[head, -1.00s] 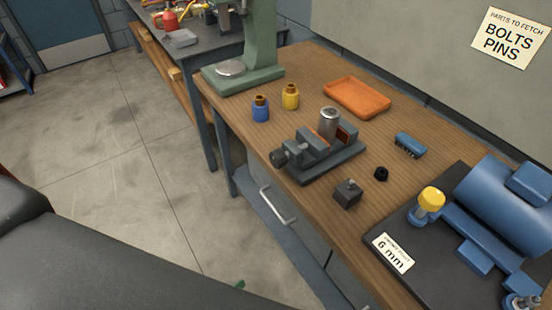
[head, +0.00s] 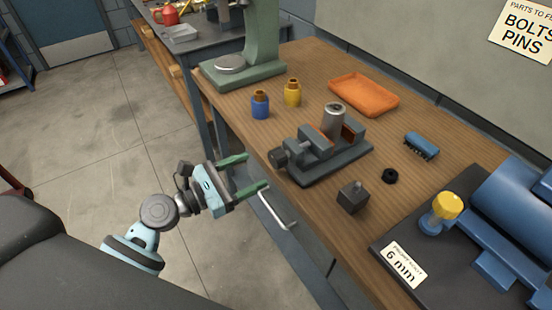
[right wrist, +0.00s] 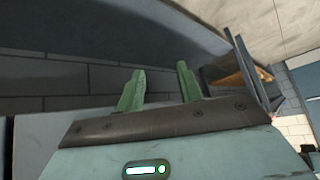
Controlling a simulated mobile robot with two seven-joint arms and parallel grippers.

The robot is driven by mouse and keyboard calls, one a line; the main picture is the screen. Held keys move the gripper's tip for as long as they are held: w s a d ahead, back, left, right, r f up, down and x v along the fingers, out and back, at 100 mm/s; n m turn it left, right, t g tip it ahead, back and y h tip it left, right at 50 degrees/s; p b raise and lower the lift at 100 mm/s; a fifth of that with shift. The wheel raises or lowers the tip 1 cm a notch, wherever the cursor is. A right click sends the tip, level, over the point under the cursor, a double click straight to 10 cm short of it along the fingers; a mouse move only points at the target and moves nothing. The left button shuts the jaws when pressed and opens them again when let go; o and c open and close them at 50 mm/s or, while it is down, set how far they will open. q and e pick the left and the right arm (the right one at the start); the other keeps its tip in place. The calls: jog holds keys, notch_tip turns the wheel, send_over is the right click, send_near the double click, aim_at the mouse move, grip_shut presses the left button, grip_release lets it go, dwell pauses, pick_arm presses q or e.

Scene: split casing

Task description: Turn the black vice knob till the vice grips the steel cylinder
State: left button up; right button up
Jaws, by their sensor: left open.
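The grey vice (head: 322,160) sits on the wooden bench in the head view. Its black knob (head: 278,158) is at its left end, facing the bench's front edge. The steel cylinder (head: 333,122) stands upright between the vice's jaws; I cannot tell whether both jaws touch it. My left gripper (head: 261,172) is open and empty in front of the bench edge, a little left of the knob and apart from it. My right gripper (right wrist: 158,88) shows only in the right wrist view, its green fingers apart with nothing between them.
A blue machine (head: 505,225) fills the right. A drawer handle (head: 274,208) sticks out below.

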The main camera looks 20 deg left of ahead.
aim_at(273, 162)
pick_arm(q)
jog(key=shift+p+x, duration=0.4)
jog(key=shift+x, duration=3.5)
jog(key=shift+c, duration=0.9)
jog(key=c, duration=0.8)
jog(key=shift+f, duration=0.1)
